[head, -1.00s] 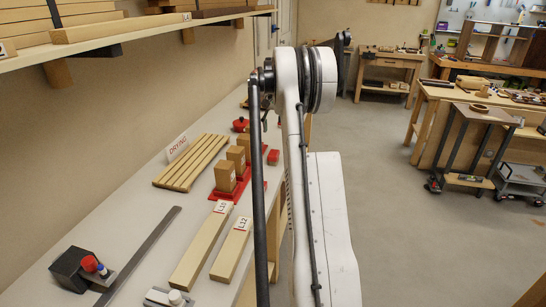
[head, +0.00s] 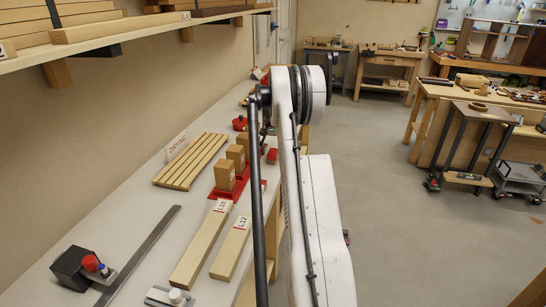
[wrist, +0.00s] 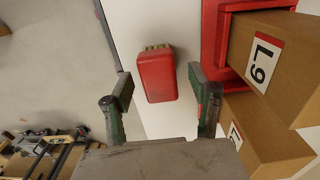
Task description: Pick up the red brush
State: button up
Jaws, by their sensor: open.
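The red brush (wrist: 157,76), with a red back and a strip of pale bristles along its far end, lies on the white bench top near the bench edge. In the head view it is the small red piece (head: 272,155) beside my arm. My gripper (wrist: 161,103) is open and empty in the wrist view, its fingers apart on the left and right sides just short of the brush. It does not visibly touch the brush. My arm hides the gripper in the head view.
A wooden block labelled L9 (wrist: 263,52) in a red holder (wrist: 212,36) stands close right of the brush. Another block (wrist: 262,135) is near the right finger. The bench edge drops to floor on the left. Boards (head: 232,248) lie nearer.

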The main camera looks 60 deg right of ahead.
jog(key=shift+f, duration=0.75)
jog(key=c, duration=1.3)
jog(key=shift+r, duration=0.15)
notch_tip(320, 180, up, 10)
jog(key=shift+f, duration=0.1)
